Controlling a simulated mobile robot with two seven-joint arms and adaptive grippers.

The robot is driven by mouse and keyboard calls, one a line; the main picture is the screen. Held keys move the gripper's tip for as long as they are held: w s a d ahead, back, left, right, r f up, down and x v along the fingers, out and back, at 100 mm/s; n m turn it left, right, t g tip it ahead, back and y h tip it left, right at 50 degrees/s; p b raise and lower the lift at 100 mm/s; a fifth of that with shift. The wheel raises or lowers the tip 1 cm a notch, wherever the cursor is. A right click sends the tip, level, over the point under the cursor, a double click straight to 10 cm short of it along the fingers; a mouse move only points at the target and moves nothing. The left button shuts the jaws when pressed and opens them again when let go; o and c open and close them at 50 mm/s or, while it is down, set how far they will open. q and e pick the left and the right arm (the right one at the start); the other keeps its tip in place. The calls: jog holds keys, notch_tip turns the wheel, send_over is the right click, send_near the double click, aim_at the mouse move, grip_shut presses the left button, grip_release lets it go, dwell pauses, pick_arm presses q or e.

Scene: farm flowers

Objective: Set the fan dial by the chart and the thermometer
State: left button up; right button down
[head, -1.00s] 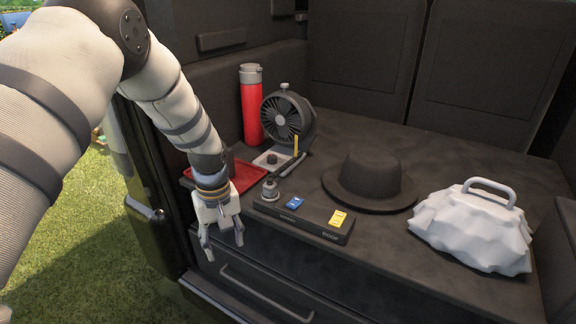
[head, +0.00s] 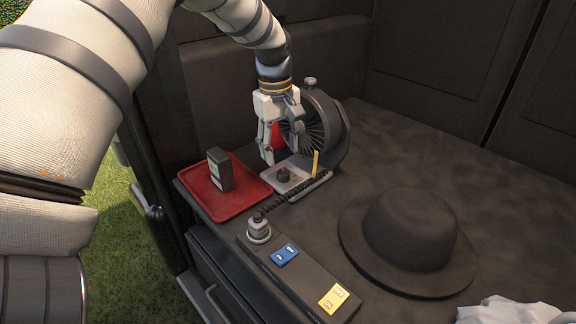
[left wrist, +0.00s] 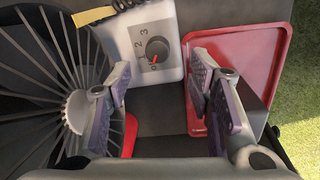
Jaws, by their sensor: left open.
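The black fan (head: 322,128) stands at the back, with its pale control plate (head: 298,184) in front. The dark dial knob (head: 283,171) is on that plate. In the left wrist view the knob (left wrist: 157,47) has a red mark pointing towards the 0, and 2 and 3 are printed beside it. My left gripper (head: 270,152) is open and empty, just left of the fan and close above the plate. In the left wrist view its fingers (left wrist: 162,100) are spread, with the knob beyond them, untouched. I cannot make out a chart or thermometer reading. My right gripper is not visible.
A red tray (head: 240,203) holds a dark upright box (head: 220,168). A black hat (head: 410,230) sits at right.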

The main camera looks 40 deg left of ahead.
aim_at(282, 172)
pick_arm(q)
jog(key=f, duration=0.6)
jog(key=shift+w+f+b, duration=0.3)
jog(key=shift+f, duration=0.05)
grip_shut()
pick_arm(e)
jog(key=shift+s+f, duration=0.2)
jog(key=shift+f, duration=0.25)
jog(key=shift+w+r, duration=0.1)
pick_arm(q)
jog(key=m+p, duration=0.1)
jog(key=m, duration=0.2)
jog(key=shift+r, duration=0.1)
jog(key=m, duration=1.3)
jog(key=shift+f+g, duration=0.2)
jog(key=shift+g, duration=0.2)
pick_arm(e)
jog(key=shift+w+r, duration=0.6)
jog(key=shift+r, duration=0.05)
pick_arm(q)
jog(key=shift+m, duration=0.3)
